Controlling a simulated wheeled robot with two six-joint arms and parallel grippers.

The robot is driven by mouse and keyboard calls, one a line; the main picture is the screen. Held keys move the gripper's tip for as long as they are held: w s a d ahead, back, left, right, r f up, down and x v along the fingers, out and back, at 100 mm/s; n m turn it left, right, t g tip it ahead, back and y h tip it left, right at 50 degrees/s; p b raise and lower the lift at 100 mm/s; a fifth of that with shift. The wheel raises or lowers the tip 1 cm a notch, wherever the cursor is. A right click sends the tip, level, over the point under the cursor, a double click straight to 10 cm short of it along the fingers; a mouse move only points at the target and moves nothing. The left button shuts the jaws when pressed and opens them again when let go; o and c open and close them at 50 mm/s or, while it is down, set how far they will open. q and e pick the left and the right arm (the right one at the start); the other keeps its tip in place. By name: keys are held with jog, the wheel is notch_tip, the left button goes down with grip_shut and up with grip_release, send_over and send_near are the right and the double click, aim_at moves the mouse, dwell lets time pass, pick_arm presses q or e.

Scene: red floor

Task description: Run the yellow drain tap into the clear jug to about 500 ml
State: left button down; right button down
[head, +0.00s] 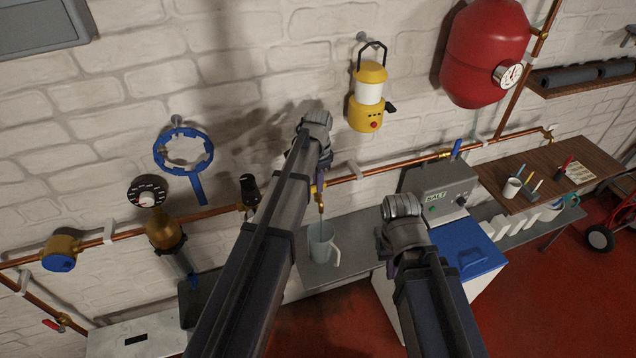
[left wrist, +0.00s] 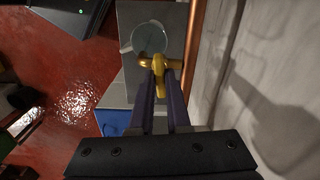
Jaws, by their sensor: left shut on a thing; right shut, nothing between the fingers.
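The yellow drain tap (head: 321,200) hangs from the copper pipe on the wall. My left gripper (head: 322,178) is shut on it; the left wrist view shows both fingers on the yellow tap (left wrist: 159,66). The clear jug (head: 320,248) stands upright on the grey bench, directly below the tap. A thin pale line, like a stream of water, runs from the spout into it. The jug (left wrist: 149,38) also shows behind the tap in the left wrist view. Its level and markings are too small to read. My right gripper (head: 391,267) is shut and empty, partly hidden by its wrist.
The grey bench (head: 345,262) carries the jug. A yellow lantern (head: 369,100) hangs above, and a blue ring wrench (head: 183,152) hangs to the left. A copper pipe (head: 380,170) runs along the wall.

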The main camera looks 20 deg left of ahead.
pick_arm(q)
jog(key=n, duration=1)
jog(key=shift+n, duration=2.3)
jog(key=c, duration=0.9)
grip_release()
jog(key=shift+r, duration=0.1)
